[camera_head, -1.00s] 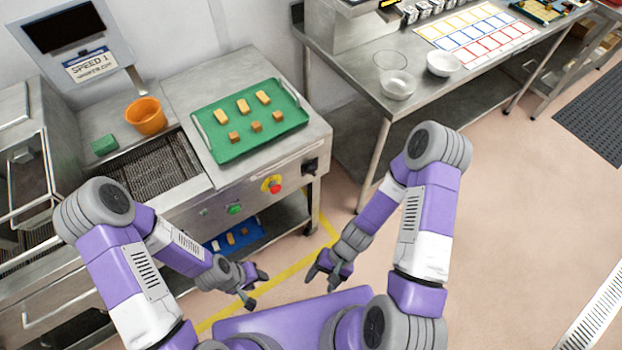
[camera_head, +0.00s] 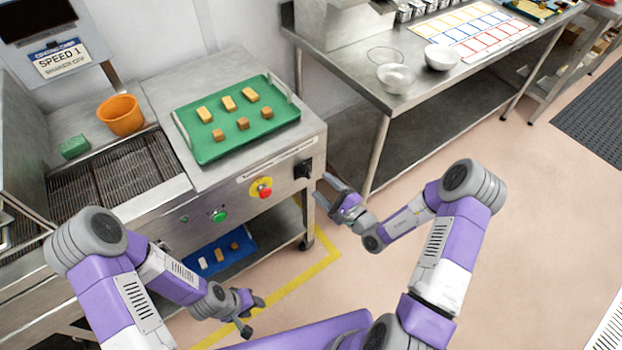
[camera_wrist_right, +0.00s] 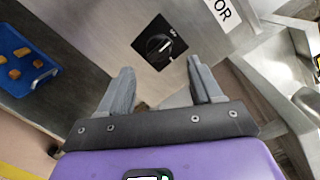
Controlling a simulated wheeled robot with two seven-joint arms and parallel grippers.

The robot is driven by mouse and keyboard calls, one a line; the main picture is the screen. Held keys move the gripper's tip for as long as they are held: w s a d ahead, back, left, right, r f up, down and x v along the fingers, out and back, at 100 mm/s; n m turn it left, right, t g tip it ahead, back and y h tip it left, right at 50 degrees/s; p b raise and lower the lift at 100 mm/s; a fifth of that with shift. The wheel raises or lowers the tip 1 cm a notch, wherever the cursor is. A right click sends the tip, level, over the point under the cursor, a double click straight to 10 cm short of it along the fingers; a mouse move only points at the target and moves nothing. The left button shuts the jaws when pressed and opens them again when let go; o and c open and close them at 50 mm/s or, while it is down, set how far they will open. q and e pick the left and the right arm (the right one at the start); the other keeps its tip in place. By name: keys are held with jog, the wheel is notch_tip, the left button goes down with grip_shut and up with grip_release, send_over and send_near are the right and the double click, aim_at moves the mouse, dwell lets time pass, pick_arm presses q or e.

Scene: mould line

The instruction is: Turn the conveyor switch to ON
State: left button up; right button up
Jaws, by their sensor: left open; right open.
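The conveyor switch (camera_head: 303,169) is a black square plate with a round knob at the right end of the machine's front panel. It also shows in the right wrist view (camera_wrist_right: 159,43), where the knob has a pale pointer line and small lettering too small to read. My right gripper (camera_head: 327,190) is open and empty, just in front of and below the switch. In the right wrist view its two fingers (camera_wrist_right: 160,85) point toward the switch, which lies beyond and between their tips, apart from them. My left gripper (camera_head: 252,314) is open and empty, low in front of the machine.
A red button on a yellow base (camera_head: 262,188) and a green button (camera_head: 219,215) sit left of the switch. A green tray (camera_head: 270,123) with several small blocks lies on top. A blue tray (camera_head: 211,251) is on the lower shelf. A steel table (camera_head: 420,95) stands right.

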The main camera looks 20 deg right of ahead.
aim_at(310, 176)
jog(key=b+x, duration=0.1)
jog(key=x, duration=0.5)
jog(key=shift+w+a, duration=0.1)
jog(key=shift+a, duration=0.1)
jog(key=shift+c, duration=0.2)
jog(key=c, duration=0.9)
jog(key=shift+f, duration=0.1)
